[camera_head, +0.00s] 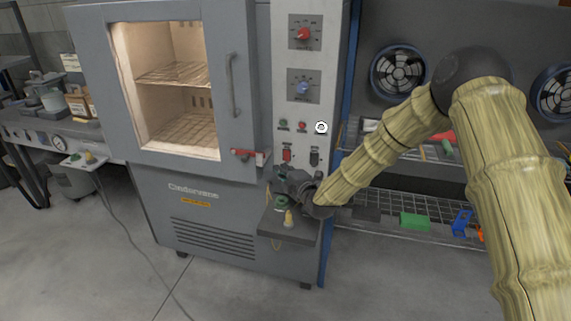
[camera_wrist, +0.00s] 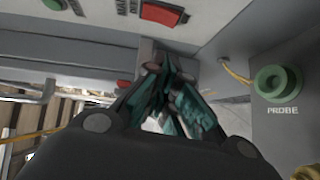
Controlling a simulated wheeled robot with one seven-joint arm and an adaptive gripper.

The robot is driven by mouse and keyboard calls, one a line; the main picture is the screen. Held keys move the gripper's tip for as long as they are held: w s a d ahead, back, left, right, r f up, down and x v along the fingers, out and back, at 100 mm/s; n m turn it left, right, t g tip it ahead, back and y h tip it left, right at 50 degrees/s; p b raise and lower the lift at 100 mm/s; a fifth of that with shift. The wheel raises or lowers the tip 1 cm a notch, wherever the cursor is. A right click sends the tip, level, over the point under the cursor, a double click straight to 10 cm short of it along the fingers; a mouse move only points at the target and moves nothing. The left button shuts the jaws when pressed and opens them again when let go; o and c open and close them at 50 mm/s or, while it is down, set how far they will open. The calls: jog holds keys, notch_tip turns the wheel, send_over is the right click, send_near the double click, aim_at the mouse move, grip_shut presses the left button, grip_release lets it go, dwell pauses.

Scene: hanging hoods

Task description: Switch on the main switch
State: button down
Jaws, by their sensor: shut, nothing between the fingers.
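The oven's control panel (camera_head: 304,75) carries a red switch (camera_head: 286,155) near its lower left, with a small label above it. In the wrist view the red switch (camera_wrist: 162,13) sits at the top edge beside a partly cut-off label beginning "MAIN". Whether it is on or off I cannot tell. A black switch (camera_head: 314,158) is to its right in the head view. My gripper (camera_head: 284,177) is shut and empty, just below the red switch. In the wrist view my gripper (camera_wrist: 162,80) points toward the panel's lower edge, apparently apart from the switch.
A small shelf (camera_head: 268,228) with a green probe socket (camera_wrist: 277,83) juts out under my gripper. The oven door (camera_head: 237,80) with its handle and red latch (camera_head: 247,154) is at left. Red (camera_head: 303,34) and blue (camera_head: 303,88) knobs are above; a wire rack (camera_head: 440,207) is at right.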

jog(key=shift+w+d+f+p, duration=0.15)
jog(key=shift+w+d+p, duration=0.1)
jog(key=shift+w, duration=0.8)
jog(key=shift+w+d+f+p, duration=0.1)
jog(key=shift+w+d+p, duration=0.1)
jog(key=shift+w, duration=0.8)
jog(key=s+d+f+b, duration=0.1)
jog(key=s+d+b, duration=0.3)
jog(key=s, duration=0.8)
jog(key=shift+f, duration=0.4)
